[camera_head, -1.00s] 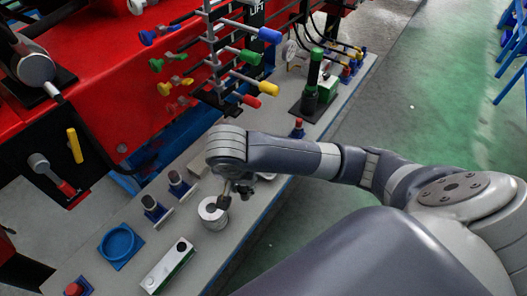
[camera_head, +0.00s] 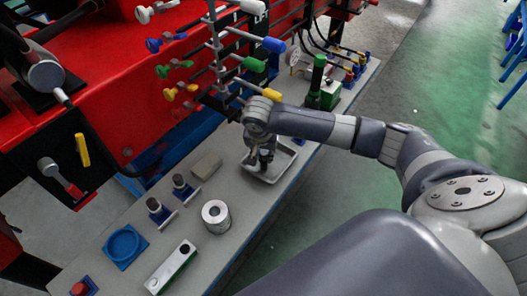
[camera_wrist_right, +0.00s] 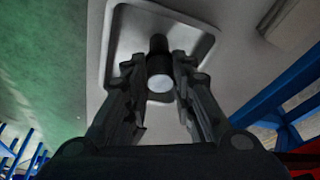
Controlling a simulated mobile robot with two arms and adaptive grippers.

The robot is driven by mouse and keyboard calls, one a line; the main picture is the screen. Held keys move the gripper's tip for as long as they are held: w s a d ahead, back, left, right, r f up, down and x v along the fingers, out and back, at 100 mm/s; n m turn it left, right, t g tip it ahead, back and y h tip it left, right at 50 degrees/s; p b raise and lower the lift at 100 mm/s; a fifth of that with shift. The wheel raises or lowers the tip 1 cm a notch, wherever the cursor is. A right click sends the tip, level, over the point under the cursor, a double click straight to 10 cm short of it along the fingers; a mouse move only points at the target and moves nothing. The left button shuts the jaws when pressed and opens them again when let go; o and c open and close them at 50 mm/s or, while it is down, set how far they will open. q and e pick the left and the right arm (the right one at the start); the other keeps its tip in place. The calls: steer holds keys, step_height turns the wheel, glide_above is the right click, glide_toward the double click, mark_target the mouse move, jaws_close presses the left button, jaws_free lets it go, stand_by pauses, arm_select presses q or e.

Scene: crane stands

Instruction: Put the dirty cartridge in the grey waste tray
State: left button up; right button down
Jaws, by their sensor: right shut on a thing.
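The grey waste tray (camera_head: 287,164) is a shallow tray with a raised rim on the bench. It fills the upper middle of the right wrist view (camera_wrist_right: 104,50). My right gripper (camera_head: 264,166) is over the tray, pointing down. In the wrist view its fingers (camera_wrist_right: 160,88) are shut on a dark cylinder with a pale round end, the dirty cartridge (camera_wrist_right: 159,84). The cartridge is within the tray's outline; I cannot tell whether it touches the tray floor. The head view mostly hides it behind the gripper. My left gripper is not in view.
An open silver cylinder (camera_head: 216,217) stands nearer on the bench. Two dark upright pieces (camera_head: 180,187) in blue holders, a beige block (camera_head: 206,166), a blue round dish (camera_head: 122,246) and a white box (camera_head: 170,267) are around it. A green cylinder (camera_head: 317,75) stands beyond the tray.

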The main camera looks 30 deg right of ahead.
steer(key=shift+f, duration=0.25)
steer(key=c, duration=1.3)
jaws_free()
steer(key=shift+f, duration=0.1)
steer(key=shift+c, duration=0.2)
steer(key=v, duration=1.2)
